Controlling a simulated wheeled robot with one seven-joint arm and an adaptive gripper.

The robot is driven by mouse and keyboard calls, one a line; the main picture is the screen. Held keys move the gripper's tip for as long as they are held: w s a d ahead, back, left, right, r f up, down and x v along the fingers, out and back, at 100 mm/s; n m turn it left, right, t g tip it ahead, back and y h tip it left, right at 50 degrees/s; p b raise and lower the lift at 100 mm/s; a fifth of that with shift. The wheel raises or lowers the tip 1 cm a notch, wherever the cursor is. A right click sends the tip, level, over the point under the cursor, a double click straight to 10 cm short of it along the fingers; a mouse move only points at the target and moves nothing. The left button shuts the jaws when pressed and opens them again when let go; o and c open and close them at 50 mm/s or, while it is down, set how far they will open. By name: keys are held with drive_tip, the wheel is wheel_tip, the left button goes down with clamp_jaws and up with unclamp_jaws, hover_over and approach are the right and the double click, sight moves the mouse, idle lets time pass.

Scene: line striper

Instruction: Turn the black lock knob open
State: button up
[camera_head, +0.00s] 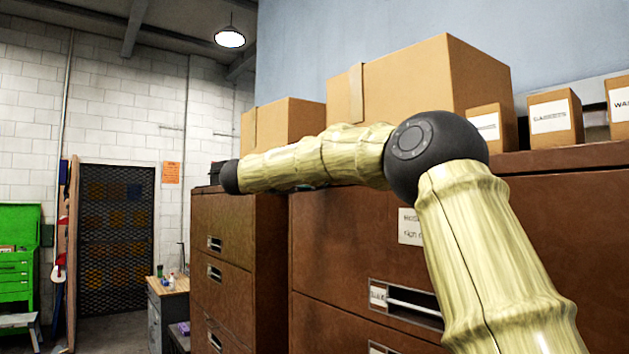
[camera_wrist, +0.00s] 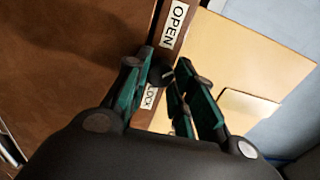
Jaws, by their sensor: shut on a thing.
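The black lock knob (camera_wrist: 158,74) shows small and dark in the wrist view, between my fingertips, on a brown strip of the cabinet. An OPEN label (camera_wrist: 175,25) lies beyond it, and a partly covered LOCK label (camera_wrist: 150,98) lies on the near side. My gripper (camera_wrist: 163,75) has its green-sided fingers on either side of the knob and is shut on it. The fingers hide much of the knob, so its pointing direction cannot be told. In the head view the knob does not show, and my arm reaches left over the brown cabinets.
Brown drawer cabinets (camera_head: 330,238) fill the right and middle. Cardboard boxes (camera_head: 415,85) stand on top, close behind my arm. A tan box (camera_wrist: 245,65) also shows right of my fingers in the wrist view. The floor at left, before the mesh door (camera_head: 115,255), looks clear.

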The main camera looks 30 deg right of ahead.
drive_tip(key=shift+f, duration=0.1)
drive_tip(key=o, duration=1)
drive_tip(key=shift+o, duration=0.2)
drive_tip(key=shift+a, duration=0.1)
drive_tip(key=a, duration=1.1)
drive_tip(key=shift+s+a+f, duration=0.15)
drive_tip(key=shift+s+a, duration=0.2)
drive_tip(key=shift+s, duration=0.05)
